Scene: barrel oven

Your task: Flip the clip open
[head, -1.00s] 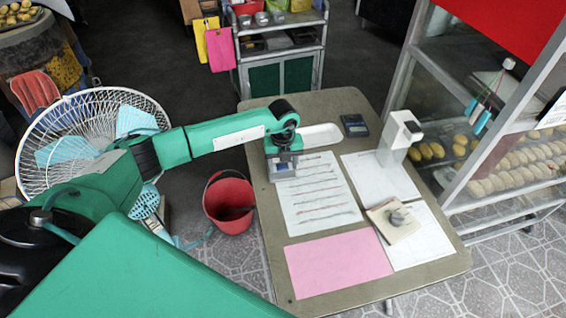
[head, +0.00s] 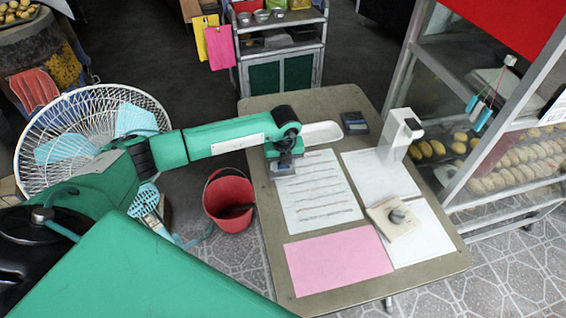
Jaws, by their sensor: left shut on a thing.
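A sheet with several printed lines (head: 322,198) lies flat on the grey-brown table (head: 282,272). My left gripper (head: 283,171) points down at the upper left corner of this sheet. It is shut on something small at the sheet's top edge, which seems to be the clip. The gripper hides nearly all of the clip, so I cannot tell how far it is tilted. My right gripper is not in view.
A white tray (head: 322,133) and a dark calculator-like device (head: 354,123) lie beyond the gripper. A white upright stand (head: 393,142), a beige block (head: 393,222) and a pink sheet (head: 338,262) are on the table. A red bucket (head: 229,190) stands at left.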

